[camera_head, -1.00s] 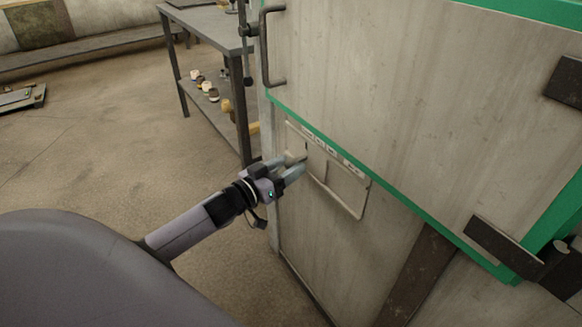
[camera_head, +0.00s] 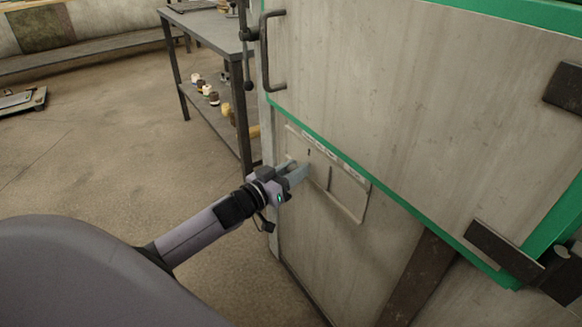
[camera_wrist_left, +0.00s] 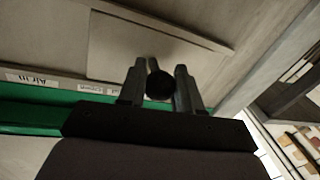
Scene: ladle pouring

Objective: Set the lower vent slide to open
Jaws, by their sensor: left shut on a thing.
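The lower vent slide is a flat, pale plate (camera_head: 347,192) in a thin frame on the wall of the pale metal cabinet, below its green edge. White label strips run along the frame's top; one (camera_wrist_left: 32,80) reads "Air in" upside down in the left wrist view. My left gripper (camera_head: 301,172) is at the left part of this frame. In the left wrist view its fingers (camera_wrist_left: 160,88) are closed around a dark round knob (camera_wrist_left: 159,86) in front of the plate (camera_wrist_left: 140,50). My right gripper is not in view.
A dark bar handle (camera_head: 266,50) stands out from the cabinet above the vent. Dark brackets (camera_head: 505,252) stick out at the right. A metal table (camera_head: 205,30) with small items on its lower shelf stands behind.

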